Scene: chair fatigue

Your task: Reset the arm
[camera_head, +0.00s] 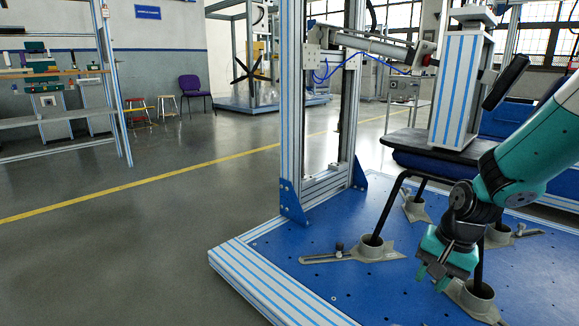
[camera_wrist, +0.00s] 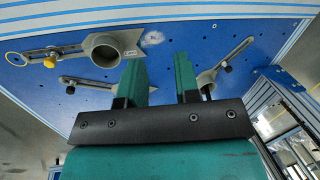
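My gripper (camera_head: 432,278) hangs at the end of my teal arm at the right of the head view, low over the blue perforated base plate (camera_head: 330,262). It points downward beside a black chair leg and a grey cup-shaped foot holder (camera_head: 474,300). In the wrist view my gripper (camera_wrist: 159,65) has two teal fingers standing apart, with only blue plate seen between them. It holds nothing. A cup-shaped holder (camera_wrist: 108,48) with a slotted bar and yellow knob lies beyond the left finger. I cannot tell whether the gripper touches the leg.
A chair with a black seat (camera_head: 440,150) stands in the rig, its legs in several holders. A metal frame post (camera_head: 292,120) rises behind the plate's left part. Open floor (camera_head: 150,230) lies to the left.

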